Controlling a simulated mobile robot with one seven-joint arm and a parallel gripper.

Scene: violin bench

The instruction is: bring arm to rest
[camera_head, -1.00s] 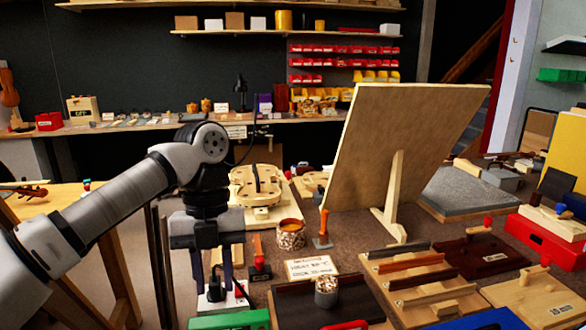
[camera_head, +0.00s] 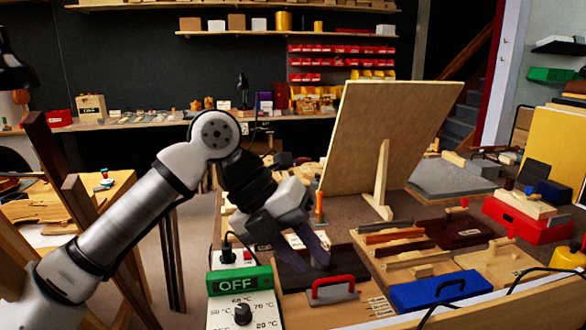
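My arm reaches in from the lower left of the head view and bends at a raised joint. My gripper (camera_head: 304,262) hangs tilted, pointing down and to the right over the dark board (camera_head: 345,262) on the bench. Its two fingers look apart, with nothing visible held between them. I cannot tell whether the fingertips touch the board or hang just above it. My gripper hides part of the bench behind it.
A control box with a green OFF sign (camera_head: 238,283) stands in front of my gripper. A red-handled tool (camera_head: 331,289) and a blue case (camera_head: 440,290) lie to its right. A large propped panel (camera_head: 375,140) rises behind. Wooden posts (camera_head: 62,170) stand at left.

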